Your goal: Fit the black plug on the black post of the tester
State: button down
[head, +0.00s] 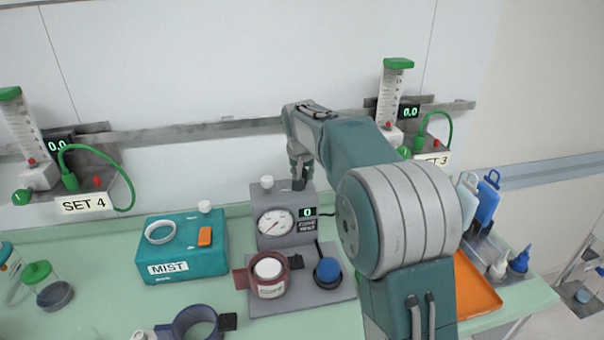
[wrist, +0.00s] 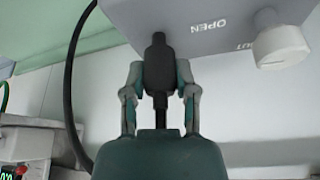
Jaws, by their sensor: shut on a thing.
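The tester (head: 282,241) is a grey unit with a round gauge and a green display reading 0. My gripper (head: 301,172) is above the right part of its top, reaching down. In the wrist view, my gripper (wrist: 160,78) is shut on the black plug (wrist: 159,66), with one finger on each side. The plug's narrow dark end overlaps the edge of the tester's grey top (wrist: 205,28), which is marked OPEN. I cannot tell whether that narrow part is the post or the plug, or whether they touch. In the head view the plug is mostly hidden by my gripper.
A white knob (head: 267,182) stands on the tester's top, left of my gripper. A black cable (wrist: 70,85) curves down left of it in the wrist view. The teal MIST box (head: 182,250) stands left. A rail (head: 200,129) runs along the wall behind.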

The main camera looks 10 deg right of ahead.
jog(key=shift+f, duration=0.9)
dwell(0.7)
jog(key=shift+c, duration=1.6)
grip_release()
jog(key=shift+r, duration=3.5)
